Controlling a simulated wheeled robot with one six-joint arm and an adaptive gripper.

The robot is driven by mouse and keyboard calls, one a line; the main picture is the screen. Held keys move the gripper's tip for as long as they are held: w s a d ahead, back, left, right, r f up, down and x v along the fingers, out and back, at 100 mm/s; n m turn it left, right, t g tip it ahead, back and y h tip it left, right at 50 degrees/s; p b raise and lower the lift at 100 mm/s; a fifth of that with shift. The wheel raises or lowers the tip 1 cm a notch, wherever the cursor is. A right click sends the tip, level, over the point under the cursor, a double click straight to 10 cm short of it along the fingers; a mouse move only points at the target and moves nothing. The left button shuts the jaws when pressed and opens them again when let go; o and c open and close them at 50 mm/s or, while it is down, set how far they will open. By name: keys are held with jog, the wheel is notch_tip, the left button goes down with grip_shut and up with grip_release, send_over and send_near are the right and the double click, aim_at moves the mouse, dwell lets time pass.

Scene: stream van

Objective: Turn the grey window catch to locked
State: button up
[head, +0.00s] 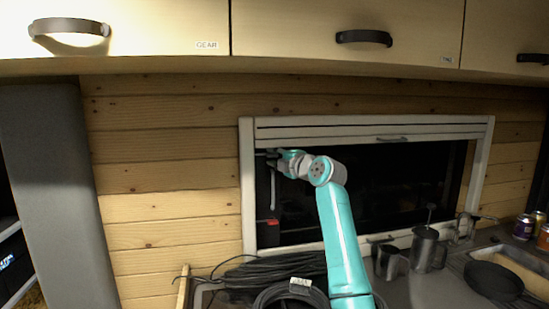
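The window (246,190) has a pale frame and dark glass, set in the wood-plank wall. My teal and white arm reaches up from below, and my gripper (266,158) is at the window's upper left, close to the left side of the frame. Its dark fingers blend into the dark glass, so I cannot tell whether they are open or hold anything. A small grey handle-like piece (381,238) is on the bottom of the frame, right of my arm; it may be the catch. I cannot make out its setting. My gripper is well away from it.
A blind with a dark handle (392,138) is at the window's top. Overhead cupboards (290,25) run above. Below are coiled black cables (275,270), metal mugs (425,248), a dark pan (493,280), a tap (466,222) and cans (523,227). A grey panel (55,190) stands left.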

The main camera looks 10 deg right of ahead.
jog(key=shift+r, duration=0.2)
jog(key=shift+s, duration=0.1)
jog(key=shift+s+d, duration=0.15)
jog(key=shift+s, duration=0.05)
jog(key=v, duration=0.7)
jog(key=shift+s+f, duration=0.2)
